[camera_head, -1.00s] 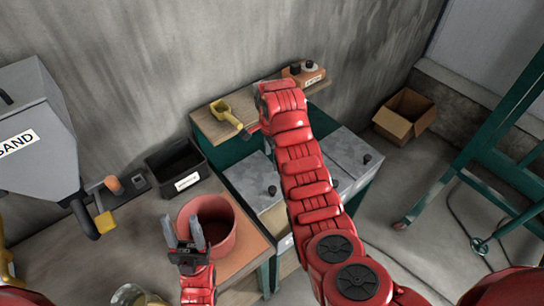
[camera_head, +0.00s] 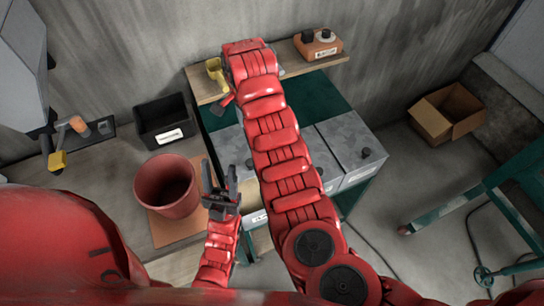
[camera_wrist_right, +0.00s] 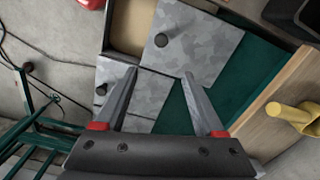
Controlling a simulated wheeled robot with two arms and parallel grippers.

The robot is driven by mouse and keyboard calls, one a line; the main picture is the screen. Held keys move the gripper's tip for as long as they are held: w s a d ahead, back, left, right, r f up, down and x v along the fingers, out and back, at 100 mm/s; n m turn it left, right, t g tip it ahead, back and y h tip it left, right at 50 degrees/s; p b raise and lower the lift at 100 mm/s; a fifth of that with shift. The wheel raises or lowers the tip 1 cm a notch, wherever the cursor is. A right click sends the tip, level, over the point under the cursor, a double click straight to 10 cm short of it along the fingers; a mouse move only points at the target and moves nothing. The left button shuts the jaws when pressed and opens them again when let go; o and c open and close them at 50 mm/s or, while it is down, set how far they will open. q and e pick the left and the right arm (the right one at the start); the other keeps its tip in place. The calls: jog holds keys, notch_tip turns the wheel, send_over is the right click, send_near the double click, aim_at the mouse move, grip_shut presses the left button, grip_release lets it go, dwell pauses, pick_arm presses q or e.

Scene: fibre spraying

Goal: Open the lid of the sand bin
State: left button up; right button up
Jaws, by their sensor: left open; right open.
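A teal bin unit with grey metal lids stands below the wall shelf. Its left lid (camera_head: 229,146) has a black knob, and it also shows in the right wrist view (camera_wrist_right: 200,45). Beside that lid, a tan compartment (camera_wrist_right: 130,25) lies uncovered; I cannot tell its contents. The right lid (camera_head: 338,143) has its own knob and appears closed. My right gripper (camera_wrist_right: 160,75) is open and empty above the lids; my forearm hides it in the head view. My left gripper (camera_head: 220,190) is open and empty, right of the red bucket. The bin labels are unreadable.
A cardboard box (camera_head: 446,112) and a green frame (camera_head: 470,190) stand right.

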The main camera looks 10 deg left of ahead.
jog(key=b, duration=0.5)
send_over(251, 162)
notch_tip(251, 162, down, 9)
jog(key=shift+f+p, duration=0.4)
jog(key=shift+p, duration=0.4)
notch_tip(251, 162, down, 5)
jog(key=shift+a+f+p, duration=0.1)
jog(key=shift+f+p, duration=0.1)
jog(key=shift+p, duration=0.5)
jog(key=shift+w+f, duration=0.15)
jog(key=shift+f, duration=0.9)
grip_shut()
